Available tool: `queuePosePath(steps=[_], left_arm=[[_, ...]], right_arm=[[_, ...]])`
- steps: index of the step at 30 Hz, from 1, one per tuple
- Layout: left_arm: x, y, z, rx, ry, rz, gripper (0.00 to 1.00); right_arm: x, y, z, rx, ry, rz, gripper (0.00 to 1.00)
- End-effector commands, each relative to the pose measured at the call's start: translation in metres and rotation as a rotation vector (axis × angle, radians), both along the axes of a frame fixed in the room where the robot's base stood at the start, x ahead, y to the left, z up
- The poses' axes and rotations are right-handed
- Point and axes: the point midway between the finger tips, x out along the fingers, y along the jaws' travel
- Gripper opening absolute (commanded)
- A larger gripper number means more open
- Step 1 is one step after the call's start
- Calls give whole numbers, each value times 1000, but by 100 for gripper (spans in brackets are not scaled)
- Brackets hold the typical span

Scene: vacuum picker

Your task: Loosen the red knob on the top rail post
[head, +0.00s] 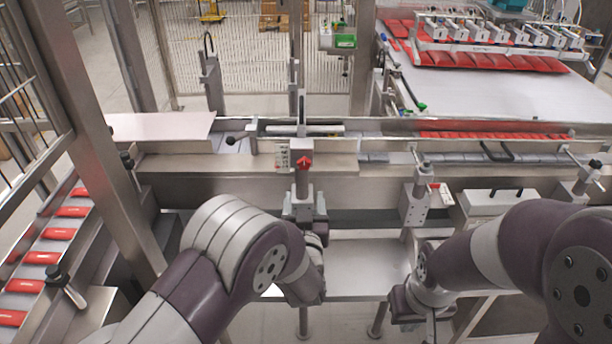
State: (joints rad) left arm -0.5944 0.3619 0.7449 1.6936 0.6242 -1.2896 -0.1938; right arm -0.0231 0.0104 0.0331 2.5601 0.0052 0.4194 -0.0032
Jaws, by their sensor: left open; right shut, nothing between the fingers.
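The red knob (304,163) sits near the top of the upright rail post (303,182), in the middle of the head view. My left arm reaches in from the lower left. My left gripper (305,205) is open, just below the red knob, with its grey fingers at either side of the post. I cannot tell whether they touch the post. The knob itself is uncovered. My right gripper (418,308) is shut and empty, low at the right of centre and well away from the knob; its fingertips are hard to make out.
A second rail post (417,205) with a grey block stands to the right. The steel conveyor side (240,164) runs across behind the post. Red packs (42,258) lie on a belt at left. A metal shelf (365,262) lies between my arms.

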Motion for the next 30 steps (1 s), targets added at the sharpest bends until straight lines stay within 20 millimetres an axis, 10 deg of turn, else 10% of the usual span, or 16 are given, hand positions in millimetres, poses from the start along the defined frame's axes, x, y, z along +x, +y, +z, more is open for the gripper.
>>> queuePosePath(steps=[15,28,30], left_arm=[[110,1,3,3,-1,0,62],[123,0,1,3,-1,-2,62],[123,0,1,3,-1,-2,39]], right_arm=[[0,0,25,0,0,0,0],[0,0,26,0,0,0,0],[0,0,26,0,0,0,0]])
